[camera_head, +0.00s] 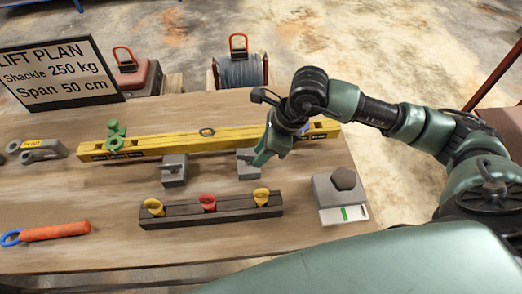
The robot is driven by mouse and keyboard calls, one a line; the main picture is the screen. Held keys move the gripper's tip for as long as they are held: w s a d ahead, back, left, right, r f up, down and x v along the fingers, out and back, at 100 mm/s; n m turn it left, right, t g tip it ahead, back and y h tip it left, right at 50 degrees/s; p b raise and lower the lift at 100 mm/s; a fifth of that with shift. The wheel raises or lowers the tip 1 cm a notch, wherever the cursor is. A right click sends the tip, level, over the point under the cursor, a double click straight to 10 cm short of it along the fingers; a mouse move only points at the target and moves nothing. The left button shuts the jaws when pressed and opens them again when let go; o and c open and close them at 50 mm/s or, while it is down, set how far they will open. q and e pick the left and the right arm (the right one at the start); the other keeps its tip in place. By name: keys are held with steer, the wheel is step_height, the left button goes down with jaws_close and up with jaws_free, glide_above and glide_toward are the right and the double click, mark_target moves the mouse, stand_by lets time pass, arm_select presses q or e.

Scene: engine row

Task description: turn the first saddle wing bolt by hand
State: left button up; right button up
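A yellow beam (185,143) lies across the wooden table, with a ring on top near its middle. A green saddle with a wing bolt (115,134) sits on the beam's left part. My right gripper (263,153) points down in front of the beam's right part, above or beside a grey block (248,168). It is well away from the left saddle. Its finger gap is not clear. My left gripper is out of view.
Another grey block (174,172) stands before the beam. A dark rack (225,209) holds yellow and red pieces in front. A scale-like device (340,198) stands at right, grey shackles (38,150) and an orange-handled tool (55,231) at left. A sign (60,72) stands behind.

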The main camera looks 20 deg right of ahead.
jaws_close()
steer(key=b, duration=0.1)
steer(key=n+b, duration=0.1)
steer(key=b, duration=0.1)
steer(key=shift+w+d+f+n+g, duration=0.15)
steer(key=shift+w+f+n+g, duration=0.15)
steer(key=shift+w, duration=0.05)
steer(key=shift+r+n+b, duration=0.2)
steer(key=shift+n+b, duration=0.2)
steer(key=shift+b, duration=0.15)
steer(key=shift+r, duration=0.1)
jaws_free()
steer(key=w+b+v, duration=0.1)
steer(key=v, duration=0.6)
steer(key=shift+s+d+r, duration=0.3)
steer(key=shift+s+r, duration=0.05)
